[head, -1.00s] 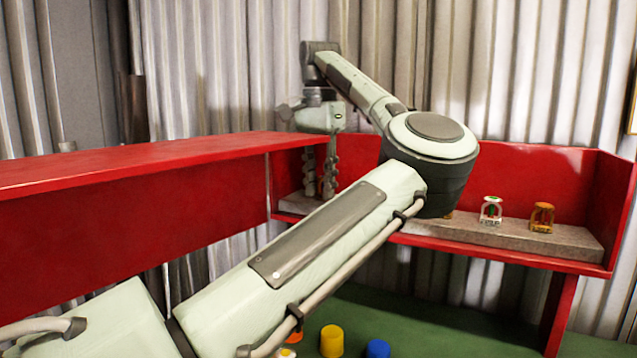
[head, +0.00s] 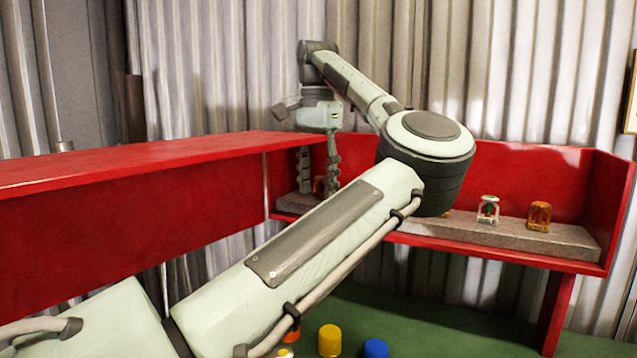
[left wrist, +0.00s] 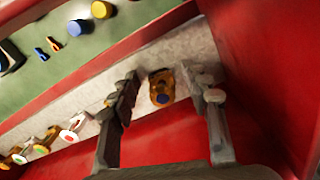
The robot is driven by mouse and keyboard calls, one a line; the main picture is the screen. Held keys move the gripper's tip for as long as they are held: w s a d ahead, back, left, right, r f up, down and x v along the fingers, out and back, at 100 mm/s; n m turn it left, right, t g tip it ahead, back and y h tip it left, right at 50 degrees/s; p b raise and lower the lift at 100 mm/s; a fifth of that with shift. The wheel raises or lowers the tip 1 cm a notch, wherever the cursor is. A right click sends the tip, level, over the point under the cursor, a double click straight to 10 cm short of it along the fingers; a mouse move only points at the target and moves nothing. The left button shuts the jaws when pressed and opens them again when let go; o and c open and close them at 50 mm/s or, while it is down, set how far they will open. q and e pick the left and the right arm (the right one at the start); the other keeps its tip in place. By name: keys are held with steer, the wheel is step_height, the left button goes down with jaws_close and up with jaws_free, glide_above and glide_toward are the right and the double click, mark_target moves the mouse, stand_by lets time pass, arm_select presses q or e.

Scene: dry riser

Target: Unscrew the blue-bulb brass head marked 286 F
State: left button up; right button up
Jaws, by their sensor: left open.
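A brass head with a blue bulb (left wrist: 162,90) sits on the grey ledge in the left wrist view, near the red corner. It shows small between the fingers in the head view (head: 320,185). No marking on it can be read. My left gripper (left wrist: 165,80) is open, with one finger on each side of the head and a gap to both. In the head view my left gripper (head: 319,180) points down at the left end of the ledge. My right gripper is not in view.
The grey ledge (head: 560,236) carries several other heads, among them a white one (head: 488,209) and an orange-brown one (head: 539,216). Red walls (head: 420,160) close in behind and beside it. Yellow (head: 330,340) and blue (head: 376,348) caps stand on the green surface below.

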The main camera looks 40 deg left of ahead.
arm_select(q)
steer(key=m, duration=0.4)
steer(key=shift+a, duration=0.25)
steer(key=m, duration=0.4)
steer(key=shift+w+a, duration=0.1)
steer(key=shift+a, duration=0.1)
steer(key=m, duration=0.6)
steer(key=shift+w+a+m, duration=0.2)
steer(key=shift+w+m, duration=0.05)
steer(key=shift+m, duration=0.15)
steer(key=shift+c, duration=0.3)
jaws_close()
